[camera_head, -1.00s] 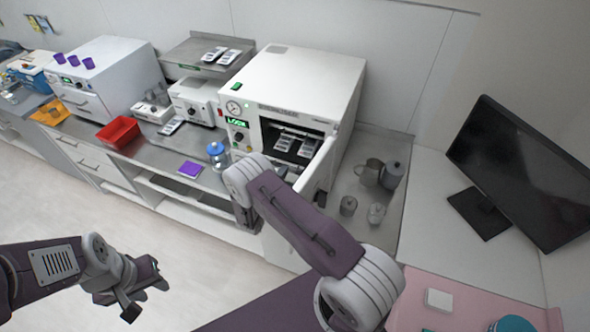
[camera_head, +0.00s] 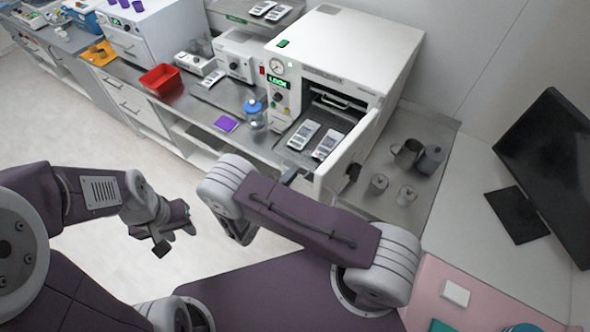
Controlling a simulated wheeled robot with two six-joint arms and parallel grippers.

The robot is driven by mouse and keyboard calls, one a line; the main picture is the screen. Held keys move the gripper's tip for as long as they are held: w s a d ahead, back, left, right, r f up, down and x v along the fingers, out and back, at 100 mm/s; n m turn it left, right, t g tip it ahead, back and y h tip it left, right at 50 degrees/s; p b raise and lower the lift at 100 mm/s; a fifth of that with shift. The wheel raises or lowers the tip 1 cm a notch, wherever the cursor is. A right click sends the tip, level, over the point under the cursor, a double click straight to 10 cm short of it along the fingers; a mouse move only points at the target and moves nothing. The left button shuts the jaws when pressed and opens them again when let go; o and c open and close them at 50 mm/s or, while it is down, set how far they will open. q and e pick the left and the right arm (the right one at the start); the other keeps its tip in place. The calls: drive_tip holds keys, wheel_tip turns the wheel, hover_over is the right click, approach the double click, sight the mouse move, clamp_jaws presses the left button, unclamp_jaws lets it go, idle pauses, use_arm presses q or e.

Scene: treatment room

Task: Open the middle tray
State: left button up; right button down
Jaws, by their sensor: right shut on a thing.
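The white sterilizer (camera_head: 345,50) stands on the counter with its door (camera_head: 346,158) swung open to the right. A grey tray (camera_head: 330,118) holding two instrument pouches (camera_head: 303,135) sticks out of its opening toward me. A rack or tray (camera_head: 338,98) shows further back inside, above it. My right gripper (camera_head: 289,175) is at the front edge of the pulled-out tray, shut on it; its fingers are mostly hidden by the tray and my arm. My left gripper (camera_head: 175,231) is open and empty over the floor, away from the counter.
A blue-lidded jar (camera_head: 254,113) stands just left of the sterilizer, near the tray. Metal jugs (camera_head: 408,153) and small pots stand right of the open door. A red bin (camera_head: 161,79) and a purple pad (camera_head: 226,123) lie further left. A monitor stands at right.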

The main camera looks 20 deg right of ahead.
drive_tip(key=shift+s+a, duration=0.15)
drive_tip(key=shift+s, duration=0.05)
drive_tip(key=c, duration=1.6)
unclamp_jaws()
drive_tip(key=shift+w+f, duration=0.1)
drive_tip(key=shift+w, duration=0.05)
drive_tip(key=shift+o, duration=0.2)
drive_tip(key=b+v, duration=0.2)
drive_tip(key=v, duration=0.7)
drive_tip(key=shift+b, duration=0.4)
